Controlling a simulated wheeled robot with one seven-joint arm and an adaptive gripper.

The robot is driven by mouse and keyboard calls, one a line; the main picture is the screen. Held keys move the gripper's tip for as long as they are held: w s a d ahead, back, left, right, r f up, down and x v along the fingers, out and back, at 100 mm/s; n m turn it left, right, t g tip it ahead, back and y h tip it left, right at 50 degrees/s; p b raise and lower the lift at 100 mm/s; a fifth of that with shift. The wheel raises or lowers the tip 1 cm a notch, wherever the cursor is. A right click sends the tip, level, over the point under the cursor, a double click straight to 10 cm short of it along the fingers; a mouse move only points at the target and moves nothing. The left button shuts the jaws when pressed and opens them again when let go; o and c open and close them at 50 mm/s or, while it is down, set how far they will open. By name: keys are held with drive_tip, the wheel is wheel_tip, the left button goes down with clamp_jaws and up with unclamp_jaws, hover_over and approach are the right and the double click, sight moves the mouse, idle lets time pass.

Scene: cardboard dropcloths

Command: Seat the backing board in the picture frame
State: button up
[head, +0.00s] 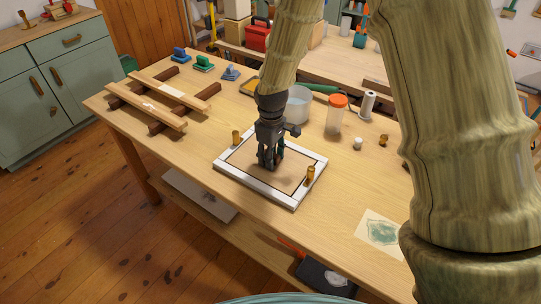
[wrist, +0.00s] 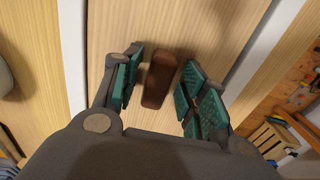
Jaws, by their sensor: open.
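The white picture frame (head: 228,177) lies flat on the workbench. The wooden backing board (head: 290,177) lies within its outline, with a dark line along some edges; I cannot tell whether it is fully down. In the wrist view, the pale board (wrist: 150,25) lies between two white frame sides. A brown block-like handle (wrist: 160,80) on the board sits between the green finger pads of my gripper (wrist: 163,88), with gaps on both sides. In the head view my gripper (head: 271,160) points down over the board and hides the handle.
Brass cylinders stand at the frame's back left (head: 236,137) and right (head: 310,174). Behind are a pale tub (head: 298,106) and an orange-lidded jar (head: 336,117). A wooden rack (head: 160,98) stands left. A green-marked sheet (head: 381,232) lies front right. Bench is clear around the frame's left.

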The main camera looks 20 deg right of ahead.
wheel_tip(320, 180, up, 12)
drive_tip(key=b, duration=0.1)
drive_tip(key=shift+r, duration=0.15)
idle(0.5)
idle(0.3)
